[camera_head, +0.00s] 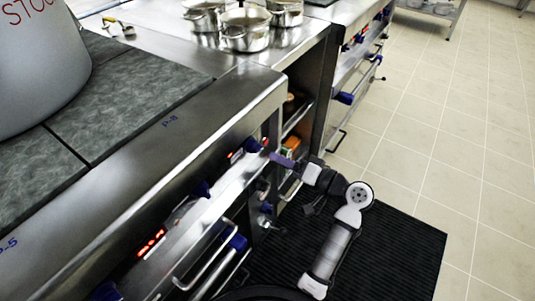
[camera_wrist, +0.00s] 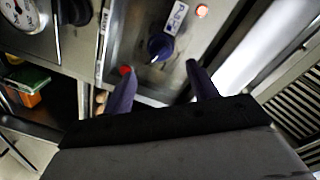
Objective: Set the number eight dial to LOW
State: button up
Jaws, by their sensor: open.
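A blue dial (camera_wrist: 160,46) sits on the steel front panel in the wrist view, with a white label (camera_wrist: 176,18) above it that I cannot read clearly. In the head view my gripper (camera_head: 274,156) is close in front of the panel, just right of the dial.
Other blue dials, such as one at the panel's middle (camera_head: 202,189), and lit red displays (camera_head: 151,243) line the front. A steel handle bar (camera_head: 205,258) juts out below. A large stockpot (camera_head: 38,60) stands on the dark cooktop. Tiled floor (camera_head: 440,130) at right is clear.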

jog(key=v, duration=0.5)
jog(key=shift+s+d, duration=0.2)
jog(key=shift+d, duration=0.05)
